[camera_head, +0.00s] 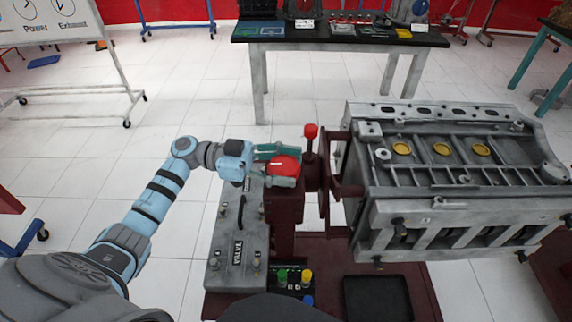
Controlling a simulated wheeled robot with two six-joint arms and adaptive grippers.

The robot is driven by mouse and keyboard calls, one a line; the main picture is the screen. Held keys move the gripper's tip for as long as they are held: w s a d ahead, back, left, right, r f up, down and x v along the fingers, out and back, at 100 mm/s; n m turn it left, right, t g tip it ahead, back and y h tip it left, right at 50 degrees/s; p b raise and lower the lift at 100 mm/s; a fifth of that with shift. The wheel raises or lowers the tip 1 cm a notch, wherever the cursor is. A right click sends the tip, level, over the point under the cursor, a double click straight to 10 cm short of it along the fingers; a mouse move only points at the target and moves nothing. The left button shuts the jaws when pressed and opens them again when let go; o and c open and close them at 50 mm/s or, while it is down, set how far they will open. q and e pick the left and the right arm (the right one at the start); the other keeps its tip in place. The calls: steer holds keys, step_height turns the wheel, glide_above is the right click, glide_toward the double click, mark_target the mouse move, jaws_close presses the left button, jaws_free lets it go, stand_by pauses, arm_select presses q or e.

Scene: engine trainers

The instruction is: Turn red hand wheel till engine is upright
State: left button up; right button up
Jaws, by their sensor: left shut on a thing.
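The red hand wheel (284,166) sits on the dark red stand, left of the engine. My left gripper (282,167) is shut on the hand wheel, with one finger along its far side and one along its near side. The grey engine block (450,170) is held by the dark red bracket (345,180) at the right. Its face with several yellow round plugs points up toward the camera. A red-knobbed lever (311,132) stands just right of the wheel. My right gripper is not in view.
A grey panel marked VALVE (237,240) stands below my left forearm. A black tray (377,298) and colored caps (295,278) lie on the stand's base. A black-topped table (340,38) is at the back. A whiteboard (45,20) stands far left. Tiled floor is open at left.

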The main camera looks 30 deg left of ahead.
arm_select(q)
steer(key=n+t+y+p, duration=0.1)
steer(key=t+p, duration=0.1)
steer(key=p, duration=0.2)
steer(key=n+t+y+p, duration=0.1)
steer(key=n+t+p, duration=0.1)
steer(key=p, duration=0.2)
steer(key=n+t+y+p, duration=0.1)
steer(key=n+t+p, duration=0.1)
steer(key=t+p, duration=0.1)
steer(key=shift+r+y+p, duration=0.3)
steer(key=shift+r+p, duration=0.1)
steer(key=shift+w+f+n+t+y, duration=0.1)
steer(key=shift+f+n+t+y, duration=0.15)
steer(key=shift+n+t+y, duration=0.3)
steer(key=shift+f+n+t+y, duration=0.1)
steer(key=shift+n+t+y, duration=0.75)
steer(key=shift+t+y, duration=0.15)
steer(key=n+t+y, duration=0.1)
steer(key=n+y, duration=0.2)
steer(key=y, duration=0.1)
steer(key=n+t+y, duration=0.2)
steer(key=n+y, duration=0.1)
steer(key=y, duration=0.2)
steer(key=shift+a, duration=0.15)
steer(key=shift+n+y+b, duration=0.45)
steer(key=shift+n+y, duration=0.45)
steer(key=shift+y, duration=0.45)
steer(key=o, duration=1.2)
